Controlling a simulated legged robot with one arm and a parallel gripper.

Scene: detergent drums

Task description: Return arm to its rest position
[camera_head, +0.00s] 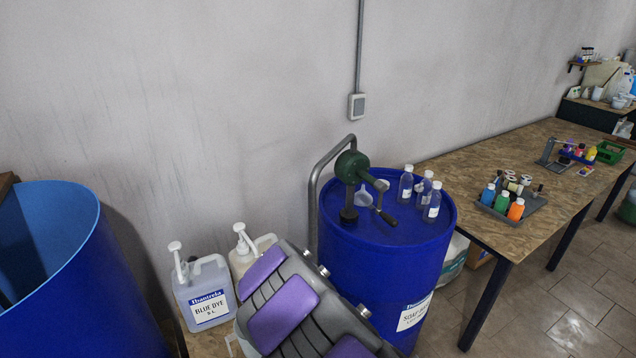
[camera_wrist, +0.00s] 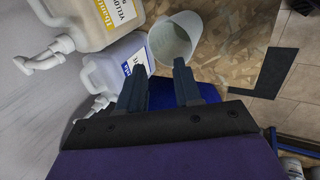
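My gripper (camera_wrist: 160,75) shows in the wrist view with its two dark fingers apart. I see nothing held between them. A blue surface (camera_wrist: 160,92) shows behind the fingers; I cannot tell what it is. A jug labelled yellow (camera_wrist: 108,18), a blue dye jug (camera_wrist: 115,62) and a pale open cup (camera_wrist: 176,42) lie beyond the fingertips. In the head view, purple and grey parts of my own body fill the bottom centre. My gripper itself cannot be made out there.
In the head view, a closed blue drum (camera_head: 385,270) carries a green hand pump (camera_head: 354,168) and clear bottles (camera_head: 406,183). An open blue drum (camera_head: 70,290) stands left. The blue dye jug (camera_head: 206,292) stands between them.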

